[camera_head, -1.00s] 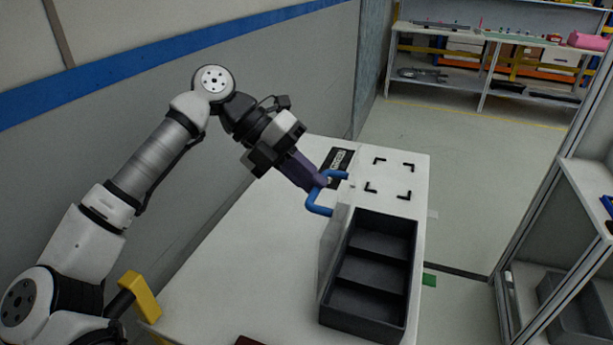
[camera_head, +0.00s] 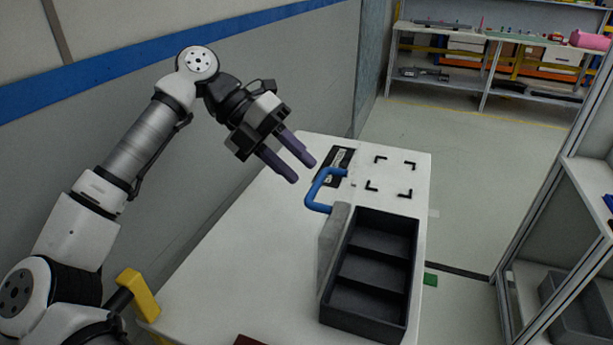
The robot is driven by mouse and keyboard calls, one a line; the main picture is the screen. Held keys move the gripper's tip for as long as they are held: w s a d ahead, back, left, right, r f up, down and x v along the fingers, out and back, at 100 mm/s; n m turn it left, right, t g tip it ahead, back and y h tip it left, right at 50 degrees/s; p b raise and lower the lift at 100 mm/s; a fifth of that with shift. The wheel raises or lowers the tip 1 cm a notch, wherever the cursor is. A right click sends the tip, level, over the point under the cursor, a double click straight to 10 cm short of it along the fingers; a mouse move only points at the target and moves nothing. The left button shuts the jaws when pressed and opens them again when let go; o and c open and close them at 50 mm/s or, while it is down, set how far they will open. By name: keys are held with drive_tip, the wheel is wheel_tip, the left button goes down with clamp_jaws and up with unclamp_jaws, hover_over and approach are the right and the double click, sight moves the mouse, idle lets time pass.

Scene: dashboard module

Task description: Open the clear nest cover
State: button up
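The clear nest cover (camera_head: 333,243) stands raised along the left long side of the black nest tray (camera_head: 412,245), so the tray's top is uncovered. Its panel looks pale and see-through, and its exact tilt is hard to tell. The blue handle (camera_head: 316,192) sits at the cover's upper edge. My gripper (camera_head: 305,172) is open and empty, up and left of the handle. Its two purple fingers are apart from each other and appear clear of the handle.
The tray stands on a white table (camera_head: 225,262) with black corner marks and a dark label strip behind it. A yellow part (camera_head: 139,295) is at the table's front left. A grey wall runs along the left. A shelf rack (camera_head: 590,215) stands at right.

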drive_tip(key=v, duration=0.3)
drive_tip(key=shift+a+r, duration=0.2)
